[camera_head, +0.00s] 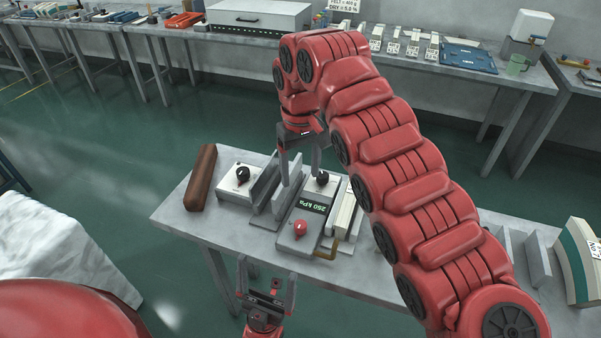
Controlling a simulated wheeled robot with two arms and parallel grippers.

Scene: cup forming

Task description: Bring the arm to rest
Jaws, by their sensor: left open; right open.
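My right arm (405,165) is raised and arches over the table from the right. Its gripper (302,178) points down above the device with the green "250 kPa" display (313,206). Its fingers are apart, one in front of a grey upright plate (268,182) and one near a black knob (322,178). I cannot tell whether they touch anything. My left gripper (266,287) is low, in front of the table's near edge, with its fingers spread and nothing between them.
The grey table (173,215) also bears a brown bar (201,178), a white box with a black knob (236,186), a red knob (300,229) and a beige-and-green block (577,262). White cloth (60,250) lies at left. Benches stand behind, with green floor between.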

